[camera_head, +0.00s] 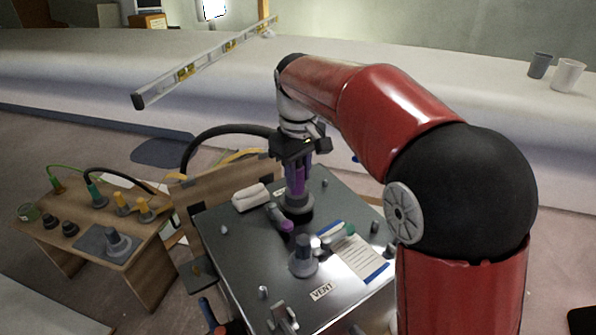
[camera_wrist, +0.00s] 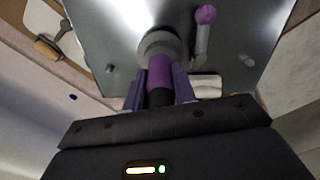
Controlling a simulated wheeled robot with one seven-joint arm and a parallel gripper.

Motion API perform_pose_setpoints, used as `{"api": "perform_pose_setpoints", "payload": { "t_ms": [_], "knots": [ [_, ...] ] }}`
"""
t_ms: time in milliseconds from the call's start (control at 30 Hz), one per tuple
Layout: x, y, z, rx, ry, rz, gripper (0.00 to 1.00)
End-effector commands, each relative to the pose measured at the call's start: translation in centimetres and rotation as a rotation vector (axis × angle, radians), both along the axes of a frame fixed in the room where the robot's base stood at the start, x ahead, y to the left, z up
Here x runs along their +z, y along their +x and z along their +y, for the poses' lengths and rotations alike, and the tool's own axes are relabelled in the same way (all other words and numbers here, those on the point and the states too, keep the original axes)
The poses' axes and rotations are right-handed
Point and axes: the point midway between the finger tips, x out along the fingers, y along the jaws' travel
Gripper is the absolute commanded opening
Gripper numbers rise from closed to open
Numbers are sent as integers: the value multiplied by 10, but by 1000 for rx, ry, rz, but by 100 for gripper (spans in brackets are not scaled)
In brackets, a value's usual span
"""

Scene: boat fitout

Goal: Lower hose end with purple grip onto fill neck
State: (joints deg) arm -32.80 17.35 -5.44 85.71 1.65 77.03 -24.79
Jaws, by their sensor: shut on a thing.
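My gripper (camera_head: 299,166) points down over the metal panel and is shut on the purple grip (camera_head: 298,182) of the hose end. In the wrist view the purple grip (camera_wrist: 160,72) sits between the two fingers. The black hose (camera_head: 222,131) arcs from the gripper to the left and down behind a wooden board. The grey round fill neck (camera_head: 297,207) is directly below the grip; its grey flange also shows in the wrist view (camera_wrist: 160,42). The grip hides its opening, so I cannot tell whether the hose end touches or surrounds it.
A second grey fitting (camera_head: 304,260) stands near the VENT label (camera_head: 322,291). A wooden bench (camera_head: 98,228) with fittings stands at left.

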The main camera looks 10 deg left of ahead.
Motion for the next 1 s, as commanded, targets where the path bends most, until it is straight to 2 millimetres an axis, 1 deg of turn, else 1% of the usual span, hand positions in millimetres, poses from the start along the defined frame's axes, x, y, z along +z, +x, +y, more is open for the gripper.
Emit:
{"api": "perform_pose_setpoints", "payload": {
  "t_ms": [500, 833, 867, 1000],
  "knots": [
    [-11, 0, 0, -1, 0, 0, 0],
    [-11, 0, 0, 0, 1, -1, 0],
    [-11, 0, 0, 0, 1, -1, 28],
    [-11, 0, 0, 0, 1, -1, 46]
  ]
}}
